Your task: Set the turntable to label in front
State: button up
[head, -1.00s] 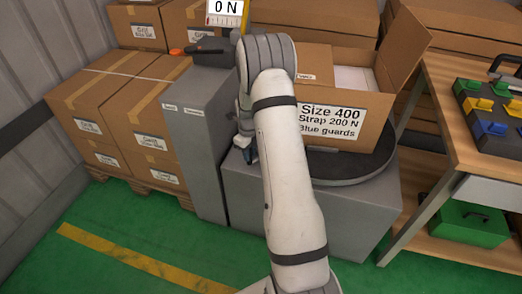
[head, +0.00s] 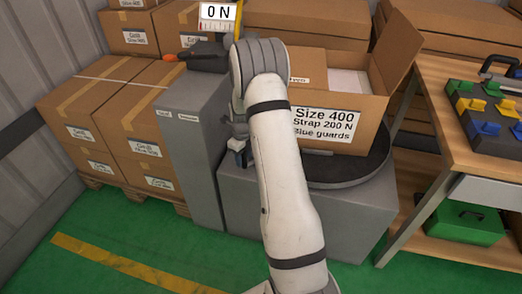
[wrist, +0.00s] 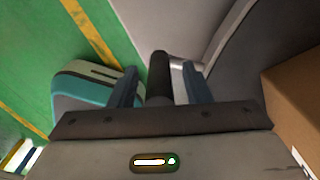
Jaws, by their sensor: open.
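The dark round turntable (head: 345,178) sits on a grey pedestal (head: 300,215). An open cardboard box (head: 364,137) stands on it, its white label (head: 325,125) reading "Size 400, Strap 200 N, Blue guards" facing roughly toward me. My gripper (head: 240,158) is at the turntable's left side, partly hidden by my arm in the head view. In the wrist view my gripper (wrist: 161,92) is open, its two blue fingers on either side of a dark cylindrical handle (wrist: 160,70), with visible gaps. A pale metal rod (wrist: 186,63) shows beside the handle. Its joint to the turntable is not clear.
A tall grey cabinet (head: 190,150) with a force gauge reading 0 N (head: 219,13) stands left of the pedestal. Stacked cartons (head: 100,120) are further left. A wooden workbench (head: 430,90) stands at the right. The green floor (head: 110,215) in front is clear.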

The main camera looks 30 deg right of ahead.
jog(key=shift+r, duration=0.1)
notch_tip(320, 180, up, 8)
jog(key=shift+f+p, duration=0.2)
jog(key=shift+p, duration=0.4)
jog(key=shift+c, duration=0.5)
